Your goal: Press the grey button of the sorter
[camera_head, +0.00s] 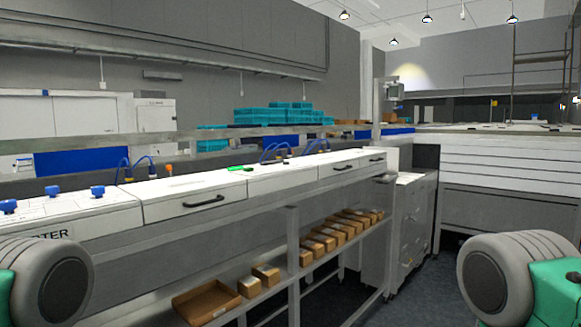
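The sorter (195,209) is a long white machine. It runs from the lower left towards the middle of the head view, with dark handles on its front panels. Part of its lettering, ending in "RTER", shows at the left end. Several blue knobs (97,191) stand on its top there. A small orange piece (169,168) and a flat green piece (241,168) are farther along. I cannot make out a grey button. Parts of my two arms show in the lower corners, but neither gripper is in view.
Under the sorter, a shelf holds several brown boxes (266,273) and an open brown tray (207,301). Teal crates (262,117) are stacked behind it. A grey cabinet (411,220) stands at its far end.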

